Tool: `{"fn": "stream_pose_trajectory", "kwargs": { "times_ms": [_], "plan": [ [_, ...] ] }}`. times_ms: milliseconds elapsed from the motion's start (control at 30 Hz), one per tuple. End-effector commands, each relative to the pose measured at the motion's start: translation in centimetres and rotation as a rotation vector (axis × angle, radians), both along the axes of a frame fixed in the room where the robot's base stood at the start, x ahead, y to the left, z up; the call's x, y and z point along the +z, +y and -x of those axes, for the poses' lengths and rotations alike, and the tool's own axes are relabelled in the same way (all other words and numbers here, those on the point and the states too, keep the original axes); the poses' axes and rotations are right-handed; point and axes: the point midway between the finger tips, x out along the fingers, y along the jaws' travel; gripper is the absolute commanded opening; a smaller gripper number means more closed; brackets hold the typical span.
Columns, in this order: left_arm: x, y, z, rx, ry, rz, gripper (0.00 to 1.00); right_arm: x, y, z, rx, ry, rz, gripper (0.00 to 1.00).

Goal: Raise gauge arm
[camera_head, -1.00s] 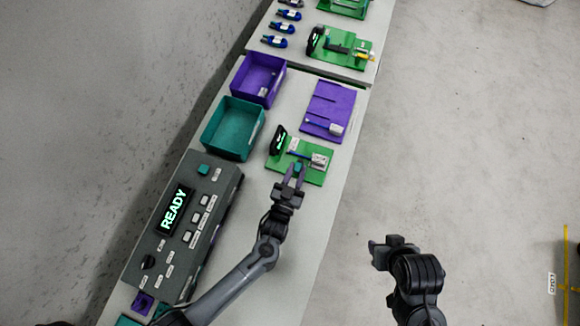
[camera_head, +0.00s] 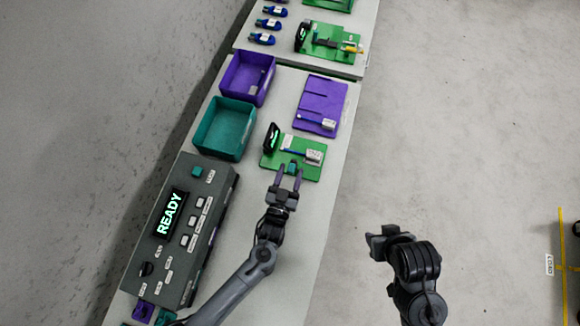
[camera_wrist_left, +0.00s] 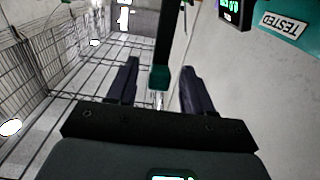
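The green gauge fixture (camera_head: 308,172) lies on the bench, with a small black display (camera_head: 271,138) at its left. A teal-tipped part, apparently the gauge arm (camera_head: 292,168), is at its near edge. My left gripper (camera_head: 288,173) is open, one finger on each side of the teal tip. In the left wrist view the dark arm with its teal end (camera_wrist_left: 160,78) hangs between the spread fingers (camera_wrist_left: 162,90), with gaps on both sides. A blue cable with a white tag (camera_head: 314,156) lies on the fixture. My right gripper (camera_head: 379,240) is off the bench; its fingers are unclear.
A grey console (camera_head: 205,232) reading READY stands at left. Teal (camera_head: 206,142) and purple (camera_head: 226,88) bins stand behind it. A purple plate (camera_head: 336,92) holds another tagged cable. A second green fixture (camera_head: 315,50) is farther back. The bench's right edge is close.

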Motion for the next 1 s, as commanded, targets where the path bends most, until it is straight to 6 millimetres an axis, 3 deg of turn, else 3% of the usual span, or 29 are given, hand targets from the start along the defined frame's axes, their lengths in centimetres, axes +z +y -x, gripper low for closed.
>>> {"fn": "stream_pose_trajectory", "kwargs": {
  "times_ms": [267,800,1000],
  "plan": [
    [0.1,0.1,0.5,0.000,-0.004,0.002,0.51,0.0,0.1,0.0,-0.004,0.000,-0.005,0.43],
    [0.0,1.8,8.5,0.000,-0.001,0.001,0.51,-0.3,0.2,0.0,-0.006,-0.001,-0.010,0.43],
    [0.0,2.1,10.1,0.000,-0.002,0.000,0.51,-0.4,0.2,0.0,-0.006,-0.001,-0.008,0.43]
  ]
}}
